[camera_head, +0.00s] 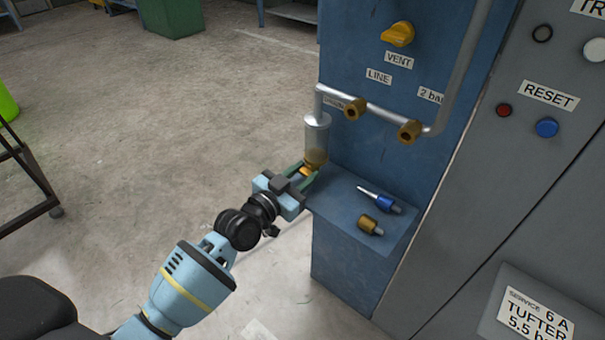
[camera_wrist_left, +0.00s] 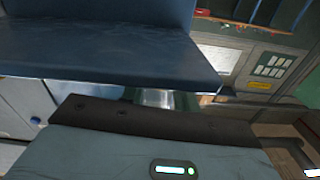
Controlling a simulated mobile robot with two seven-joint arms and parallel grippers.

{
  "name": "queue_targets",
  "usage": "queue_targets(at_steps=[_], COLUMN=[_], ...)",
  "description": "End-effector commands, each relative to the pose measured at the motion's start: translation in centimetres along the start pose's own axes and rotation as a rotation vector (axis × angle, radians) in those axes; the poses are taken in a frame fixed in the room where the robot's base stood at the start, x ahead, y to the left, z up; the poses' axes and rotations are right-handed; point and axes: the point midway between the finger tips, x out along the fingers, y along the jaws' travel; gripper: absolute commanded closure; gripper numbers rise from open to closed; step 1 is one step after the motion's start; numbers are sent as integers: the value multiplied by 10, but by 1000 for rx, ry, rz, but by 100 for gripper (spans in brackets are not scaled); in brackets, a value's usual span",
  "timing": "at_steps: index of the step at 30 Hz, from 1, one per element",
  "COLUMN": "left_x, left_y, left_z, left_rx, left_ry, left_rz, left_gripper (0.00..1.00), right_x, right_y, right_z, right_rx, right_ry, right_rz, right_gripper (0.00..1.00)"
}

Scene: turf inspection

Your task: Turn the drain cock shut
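The filter bowl (camera_head: 317,135) hangs from a pipe on the blue panel, with amber liquid low in it. The drain cock (camera_head: 306,170) is a small orange-yellow piece beneath the bowl. My left gripper (camera_head: 304,175) reaches up to it from the lower left, with its green fingers on either side of the cock. I cannot tell whether the fingers touch it. In the left wrist view the cock is not recognisable; the gripper body hides most of that area. My right gripper is not in view.
A blue ledge (camera_head: 340,197) stands just right of the gripper; a blue-handled fitting (camera_head: 388,204) and a brass fitting (camera_head: 368,225) lie on it. Brass valves (camera_head: 355,108) sit on the pipe above. A yellow vent knob (camera_head: 397,34) is higher.

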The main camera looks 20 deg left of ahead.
Motion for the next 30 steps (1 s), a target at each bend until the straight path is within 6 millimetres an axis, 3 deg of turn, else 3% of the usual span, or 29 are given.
queue_targets(at_steps=[1, 4, 15, 23, 24, 28, 30], left_x=[0, 0, 0, 0, 0, 0, 0], left_y=[0, 0, 0, 0, 0, 0, 0], left_z=[0, 0, 0, 0, 0, 0, 0], left_rx=[0, 0, -133, -138, -138, -137, -136], left_ry=[0, 0, -1, -1, -1, -1, 0], left_rz=[0, 0, 1, 1, 1, 1, 1], left_gripper=[79, 92, 92, 92, 64, 48, 48], right_x=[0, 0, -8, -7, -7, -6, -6], right_y=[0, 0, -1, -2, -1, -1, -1], right_z=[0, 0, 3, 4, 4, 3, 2], right_rx=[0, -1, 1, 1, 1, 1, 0], right_ry=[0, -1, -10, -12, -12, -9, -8], right_rz=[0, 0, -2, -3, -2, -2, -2], right_gripper=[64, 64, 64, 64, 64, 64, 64])
